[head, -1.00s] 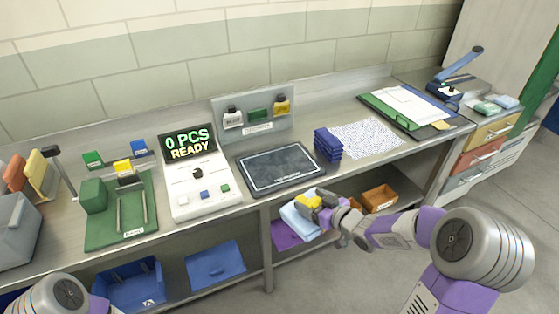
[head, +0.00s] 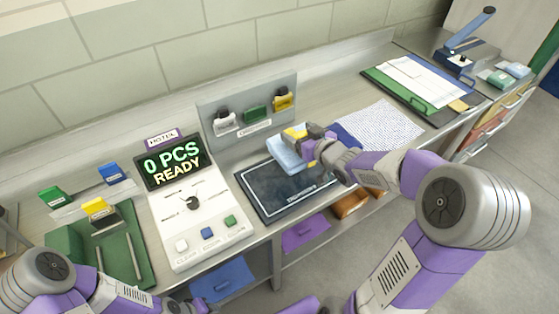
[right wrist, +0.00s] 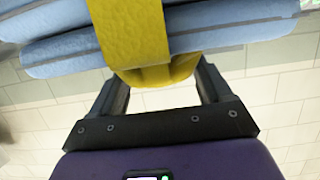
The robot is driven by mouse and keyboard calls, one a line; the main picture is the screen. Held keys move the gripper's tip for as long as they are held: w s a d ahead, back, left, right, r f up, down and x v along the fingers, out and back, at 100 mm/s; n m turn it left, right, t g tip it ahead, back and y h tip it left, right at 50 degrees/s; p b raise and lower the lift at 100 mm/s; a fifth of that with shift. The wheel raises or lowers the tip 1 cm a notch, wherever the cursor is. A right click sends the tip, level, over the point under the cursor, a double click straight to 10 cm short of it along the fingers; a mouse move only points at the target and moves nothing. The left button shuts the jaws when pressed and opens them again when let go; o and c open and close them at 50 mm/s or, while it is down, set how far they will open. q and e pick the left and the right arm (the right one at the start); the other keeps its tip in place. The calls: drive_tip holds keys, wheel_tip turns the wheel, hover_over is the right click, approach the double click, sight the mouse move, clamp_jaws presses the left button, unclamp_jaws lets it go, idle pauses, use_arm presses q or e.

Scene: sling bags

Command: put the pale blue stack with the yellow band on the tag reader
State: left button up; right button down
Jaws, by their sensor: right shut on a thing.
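The pale blue stack (head: 284,157) is in my right gripper (head: 300,140), over the back edge of the tag reader. I cannot tell whether it touches. The tag reader (head: 268,203) is a flat dark pad with a white outline. In the right wrist view the pale blue folded layers (right wrist: 60,60) fill the top, and the yellow band (right wrist: 135,30) crosses them between the two fingers (right wrist: 160,90). The right gripper is shut on the stack.
A console (head: 195,210) reading "0 PCS READY" stands left of the pad. Behind is a small rack (head: 250,118) with tags. A dark blue stack (head: 345,133), partly hidden by my right arm, and a speckled white sheet (head: 385,127) lie to the right.

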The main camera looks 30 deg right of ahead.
wheel_tip(320, 180, down, 6)
drive_tip(key=shift+r+b, duration=0.1)
drive_tip(key=shift+b, duration=1.15)
drive_tip(key=shift+f+b, duration=0.65)
drive_tip(key=shift+f, duration=1.35)
drive_tip(key=shift+f, duration=0.1)
unclamp_jaws()
